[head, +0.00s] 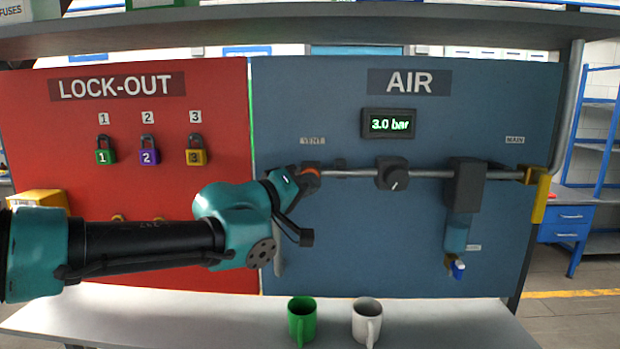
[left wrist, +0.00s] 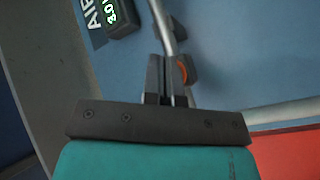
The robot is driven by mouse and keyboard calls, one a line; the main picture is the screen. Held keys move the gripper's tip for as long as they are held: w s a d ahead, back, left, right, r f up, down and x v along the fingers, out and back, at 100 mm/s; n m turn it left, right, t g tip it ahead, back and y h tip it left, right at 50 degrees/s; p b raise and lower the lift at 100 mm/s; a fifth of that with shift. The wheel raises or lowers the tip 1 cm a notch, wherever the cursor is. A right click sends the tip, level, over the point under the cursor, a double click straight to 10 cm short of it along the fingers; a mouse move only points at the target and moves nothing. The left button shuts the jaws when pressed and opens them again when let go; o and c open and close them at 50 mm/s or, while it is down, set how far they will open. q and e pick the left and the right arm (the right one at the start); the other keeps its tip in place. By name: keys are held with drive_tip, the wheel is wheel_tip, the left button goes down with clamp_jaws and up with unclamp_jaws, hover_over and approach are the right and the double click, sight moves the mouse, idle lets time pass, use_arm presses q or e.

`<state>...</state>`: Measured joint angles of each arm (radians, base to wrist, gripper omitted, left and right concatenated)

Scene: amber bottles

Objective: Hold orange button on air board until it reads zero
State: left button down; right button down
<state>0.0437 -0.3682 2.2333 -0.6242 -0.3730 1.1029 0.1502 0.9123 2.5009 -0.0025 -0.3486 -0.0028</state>
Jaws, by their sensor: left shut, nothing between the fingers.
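The blue AIR board (head: 440,260) carries a small black display (head: 389,123) reading 3.0 bar in green. The orange button (head: 312,172) sits under the VENT label (head: 312,141), at the left end of the grey pipe, and is partly hidden by my left gripper. My left gripper (head: 299,184) is shut and empty, right at the button. In the left wrist view, the orange (left wrist: 182,70) shows just right of my shut fingers (left wrist: 165,62); I cannot tell whether they touch it. My right gripper is not in view.
A black knob (head: 392,174) and a dark regulator block (head: 465,186) sit along the pipe, with a yellow handle (head: 539,197) at its right end. The red LOCK-OUT board (head: 60,130) holds padlocks. A green mug (head: 302,318) and a white mug (head: 367,320) stand below.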

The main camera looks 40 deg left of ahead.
use_arm(q)
drive_tip(key=shift+w+a, duration=0.25)
drive_tip(key=shift+w, duration=0.1)
idle(0.6)
drive_tip(key=shift+s, duration=0.1)
idle(3.8)
drive_tip(key=shift+s+d, duration=0.55)
drive_tip(key=shift+s, duration=0.1)
drive_tip(key=shift+s, duration=0.1)
drive_tip(key=shift+s+d, duration=0.75)
drive_tip(key=shift+s, duration=0.2)
drive_tip(key=shift+s+d, duration=0.75)
drive_tip(key=shift+s, duration=0.2)
